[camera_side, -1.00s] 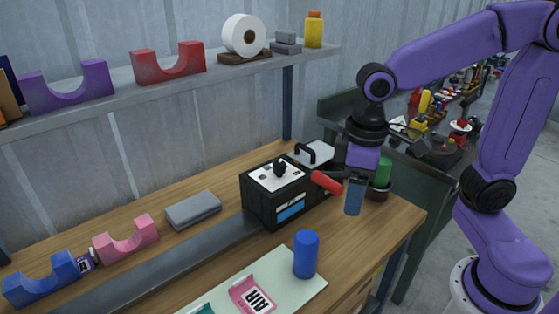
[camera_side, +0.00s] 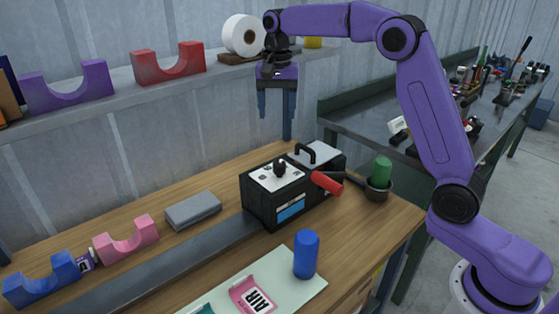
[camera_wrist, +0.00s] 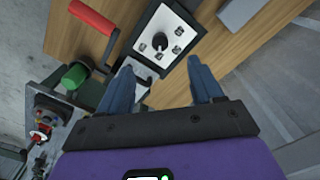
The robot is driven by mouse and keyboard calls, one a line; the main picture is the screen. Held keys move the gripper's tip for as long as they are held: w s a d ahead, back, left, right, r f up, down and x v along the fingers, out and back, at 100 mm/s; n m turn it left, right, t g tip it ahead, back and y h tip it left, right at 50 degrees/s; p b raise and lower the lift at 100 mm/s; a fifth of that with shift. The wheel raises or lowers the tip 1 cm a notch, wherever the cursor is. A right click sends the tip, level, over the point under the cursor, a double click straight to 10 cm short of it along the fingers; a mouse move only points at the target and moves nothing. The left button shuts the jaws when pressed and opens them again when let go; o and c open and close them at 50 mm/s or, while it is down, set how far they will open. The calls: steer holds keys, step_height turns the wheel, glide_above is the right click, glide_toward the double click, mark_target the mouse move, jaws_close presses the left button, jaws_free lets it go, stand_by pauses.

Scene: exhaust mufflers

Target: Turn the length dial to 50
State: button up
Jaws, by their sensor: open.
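The black machine (camera_side: 262,210) stands on the wooden bench with a white dial plate on top. A black dial knob (camera_side: 280,169) stands up from this plate. The wrist view shows the knob (camera_wrist: 159,41) from above, with several small dark marks around it, too small to read. My gripper (camera_side: 276,112) is open and empty, fingers pointing down, well above the machine and apart from it. In the wrist view the gripper fingers (camera_wrist: 160,80) show below the knob, one on each side. A red-handled lever (camera_side: 327,183) sticks out at the machine's right side.
A black carry handle (camera_side: 305,152) rises behind the dial. A green cylinder (camera_side: 381,172) in a dark cup stands right of the lever. A blue cylinder (camera_side: 306,254) stands in front. A grey block (camera_side: 193,210) lies left. The shelf (camera_side: 120,93) runs behind my gripper.

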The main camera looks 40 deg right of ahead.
mark_target(280, 163)
steer(key=shift+m, duration=0.8)
steer(key=f, duration=0.5)
steer(key=w+d+f, duration=0.1)
steer(key=f, duration=0.5)
steer(key=w+d+f, duration=0.1)
steer(key=f, duration=0.5)
steer(key=shift+d+f, duration=0.2)
steer(key=c, duration=1.1)
